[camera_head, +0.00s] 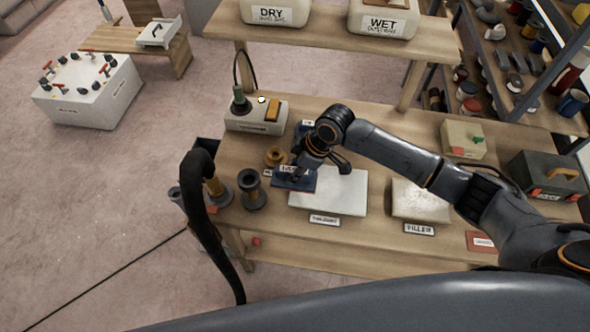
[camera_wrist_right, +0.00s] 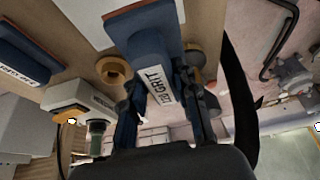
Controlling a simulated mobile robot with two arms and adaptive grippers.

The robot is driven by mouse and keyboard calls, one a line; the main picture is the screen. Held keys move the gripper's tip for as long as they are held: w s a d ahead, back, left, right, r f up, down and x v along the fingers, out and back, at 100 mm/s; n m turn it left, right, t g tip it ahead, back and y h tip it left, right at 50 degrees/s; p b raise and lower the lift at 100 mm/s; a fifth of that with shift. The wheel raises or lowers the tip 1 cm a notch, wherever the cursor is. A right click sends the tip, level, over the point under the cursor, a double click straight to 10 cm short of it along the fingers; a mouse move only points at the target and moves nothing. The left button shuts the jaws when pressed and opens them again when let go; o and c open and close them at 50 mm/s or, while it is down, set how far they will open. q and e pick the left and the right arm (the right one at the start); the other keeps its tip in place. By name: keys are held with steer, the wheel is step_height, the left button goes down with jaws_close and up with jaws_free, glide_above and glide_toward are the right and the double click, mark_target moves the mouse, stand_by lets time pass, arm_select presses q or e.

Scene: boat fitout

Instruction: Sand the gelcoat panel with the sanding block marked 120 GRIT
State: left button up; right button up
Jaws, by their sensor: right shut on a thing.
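The gelcoat panel (camera_head: 340,195) is a flat white sheet on the workbench, with a label (camera_head: 324,219) at its front edge. My right gripper (camera_head: 300,172) is shut on a blue sanding block (camera_head: 297,182), over the panel's back left corner. In the right wrist view the block (camera_wrist_right: 150,50) sits between the fingers (camera_wrist_right: 160,100), and its white label reads 120 GRIT. I cannot tell whether the block touches the panel. A second blue block (camera_wrist_right: 25,55) with a white label lies behind, partly hidden by my arm in the head view. My left gripper is not in view.
A filler panel (camera_head: 420,203) lies to the right. Dark and brass spools (camera_head: 252,190), a black hose (camera_head: 197,210) and a white unit (camera_head: 255,115) are at the left. Toolboxes (camera_head: 545,178) stand at the right. An upper shelf (camera_head: 330,30) holds containers marked DRY and WET.

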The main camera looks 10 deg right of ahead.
steer(key=shift+w+a+r, duration=0.1)
steer(key=shift+w+r, duration=0.1)
steer(key=shift+r, duration=0.3)
steer(key=shift+a+r, duration=0.1)
steer(key=shift+r, duration=0.55)
steer(key=shift+s+r, duration=0.25)
steer(key=shift+r, duration=0.05)
steer(key=shift+w+f, duration=0.1)
steer(key=shift+w, duration=0.05)
